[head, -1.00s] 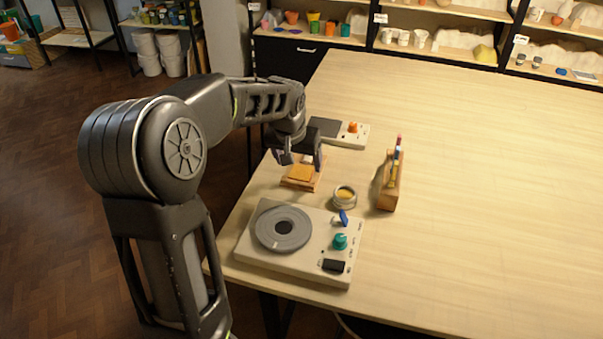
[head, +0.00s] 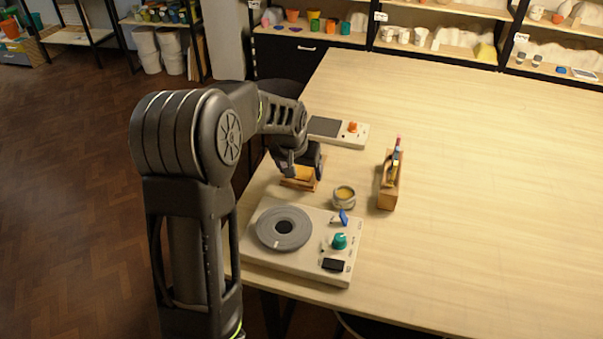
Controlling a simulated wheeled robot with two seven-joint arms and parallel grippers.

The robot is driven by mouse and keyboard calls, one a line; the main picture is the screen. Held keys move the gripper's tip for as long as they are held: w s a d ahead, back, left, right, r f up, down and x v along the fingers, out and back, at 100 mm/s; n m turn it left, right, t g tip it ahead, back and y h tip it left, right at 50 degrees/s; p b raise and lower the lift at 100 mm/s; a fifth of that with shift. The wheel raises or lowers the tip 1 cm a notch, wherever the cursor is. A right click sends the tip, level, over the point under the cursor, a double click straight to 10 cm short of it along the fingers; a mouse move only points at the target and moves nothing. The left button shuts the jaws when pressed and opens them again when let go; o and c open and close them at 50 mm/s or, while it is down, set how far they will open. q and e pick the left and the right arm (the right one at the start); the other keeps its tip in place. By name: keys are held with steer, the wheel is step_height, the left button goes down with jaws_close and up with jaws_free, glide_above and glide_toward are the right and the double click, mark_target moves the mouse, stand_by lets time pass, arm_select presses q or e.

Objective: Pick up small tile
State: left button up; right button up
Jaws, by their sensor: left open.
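The small tile (head: 302,174) is an orange-tan square on a small wooden stand (head: 298,186) near the table's left edge, in the head view. My left gripper (head: 304,169) is open, with its fingers pointing down at the tile, one to the left and one to the right of it. The fingers and wrist hide part of the tile and stand. I cannot tell whether the fingers touch the tile. My right gripper is not in view.
A small jar (head: 344,197) of yellowish content stands right of the stand. A turntable device (head: 270,256) with knobs is in front, a flat grey device (head: 338,132) behind. A wooden holder (head: 387,192) with tools stands further right. The table's right side (head: 500,200) is clear.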

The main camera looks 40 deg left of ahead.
mark_target(300, 175)
arm_select(q)
steer(key=shift+c, duration=0.6)
steer(key=c, duration=1.4)
step_height(300, 175, up, 10)
steer(key=shift+r+b, duration=0.1)
steer(key=shift+b, duration=0.5)
